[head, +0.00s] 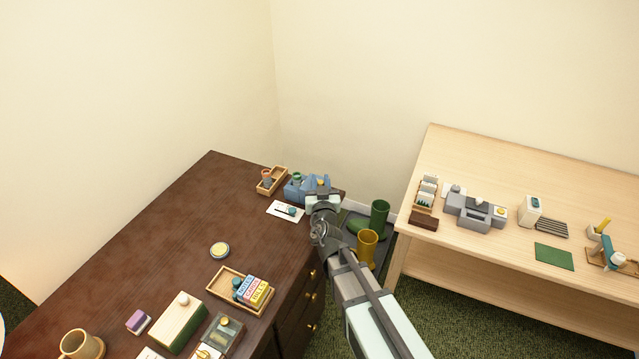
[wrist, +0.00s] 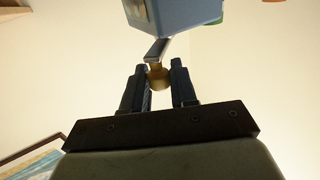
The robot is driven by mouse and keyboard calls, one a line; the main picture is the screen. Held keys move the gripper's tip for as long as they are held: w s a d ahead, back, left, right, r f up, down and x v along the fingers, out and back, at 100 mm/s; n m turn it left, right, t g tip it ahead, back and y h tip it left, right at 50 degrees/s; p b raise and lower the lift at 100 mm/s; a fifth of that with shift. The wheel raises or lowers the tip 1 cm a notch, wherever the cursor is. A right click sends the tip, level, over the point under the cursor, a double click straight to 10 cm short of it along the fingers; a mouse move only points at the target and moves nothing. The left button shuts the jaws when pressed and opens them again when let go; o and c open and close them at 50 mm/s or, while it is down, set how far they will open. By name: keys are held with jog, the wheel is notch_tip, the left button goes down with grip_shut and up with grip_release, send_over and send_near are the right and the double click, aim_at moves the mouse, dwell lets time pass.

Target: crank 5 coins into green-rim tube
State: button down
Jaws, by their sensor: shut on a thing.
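The blue coin machine (head: 300,190) stands at the far right corner of the dark desk, partly hidden behind my arm. A small green-topped piece (head: 297,177), perhaps the green-rim tube, shows at its left side; I cannot tell its contents. In the wrist view, the machine's blue body (wrist: 172,14) is at the top, with a grey crank arm (wrist: 156,50) ending in a brass knob (wrist: 158,78). My gripper (wrist: 160,80) is shut on this knob. In the head view, my gripper (head: 322,200) is at the machine's front right. No coins are clearly visible.
A wooden tray (head: 279,183) with a red-topped tube (head: 266,177) is left of the machine. A white card (head: 277,212) lies in front. Green (head: 379,214) and yellow (head: 367,246) containers stand beyond the desk's right edge. The desk's middle is mostly clear.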

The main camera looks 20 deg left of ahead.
jog(key=shift+w+d+n+g+y, duration=0.15)
jog(key=shift+w+n+g+y, duration=0.2)
jog(key=shift+n+y, duration=0.35)
dwell(0.5)
jog(key=c, duration=1)
grip_release()
jog(key=shift+s, duration=0.15)
jog(key=shift+c, duration=0.2)
jog(key=v, duration=0.7)
jog(key=shift+s+d, duration=0.2)
